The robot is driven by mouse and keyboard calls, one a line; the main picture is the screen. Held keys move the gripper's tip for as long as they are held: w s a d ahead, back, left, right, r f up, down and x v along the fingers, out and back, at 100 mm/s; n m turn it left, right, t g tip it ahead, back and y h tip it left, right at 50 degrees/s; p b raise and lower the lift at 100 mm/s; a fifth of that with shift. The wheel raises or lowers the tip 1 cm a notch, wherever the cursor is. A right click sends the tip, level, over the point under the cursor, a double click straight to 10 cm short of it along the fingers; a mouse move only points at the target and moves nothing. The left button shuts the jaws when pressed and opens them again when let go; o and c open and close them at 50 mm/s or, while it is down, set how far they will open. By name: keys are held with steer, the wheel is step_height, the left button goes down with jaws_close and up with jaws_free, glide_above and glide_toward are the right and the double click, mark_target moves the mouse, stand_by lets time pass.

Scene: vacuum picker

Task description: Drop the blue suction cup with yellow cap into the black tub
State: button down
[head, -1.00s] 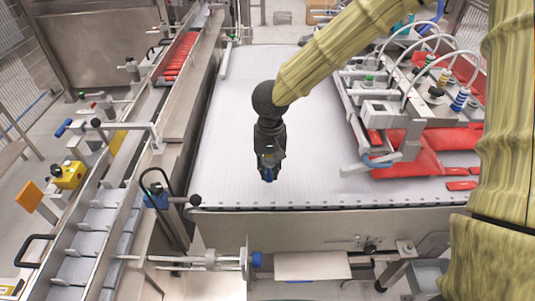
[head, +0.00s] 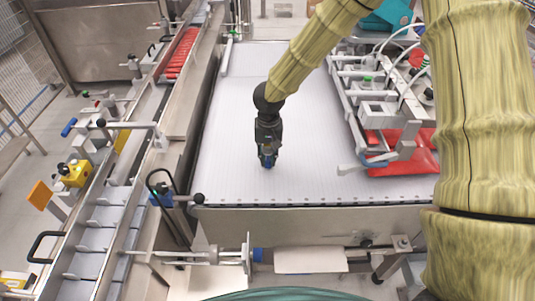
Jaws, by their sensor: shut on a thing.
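My gripper (head: 267,157) hangs fingers down over the white conveyor belt, near its front edge. It is shut on the blue suction cup with yellow cap (head: 267,161). Only a small blue part with a little yellow shows between the dark fingers. The cup seems to be held above the belt, but the height of the gap is hard to tell. I cannot make out the black tub in the head view.
The white belt (head: 240,110) is clear around my gripper. A metal picker frame (head: 378,108) with hoses stands at right, above red packs (head: 425,160). A metal side conveyor (head: 120,195) runs along the left. A metal front rail (head: 300,222) borders the belt.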

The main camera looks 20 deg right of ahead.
steer(key=shift+f, duration=0.2)
steer(key=c, duration=1.3)
jaws_free()
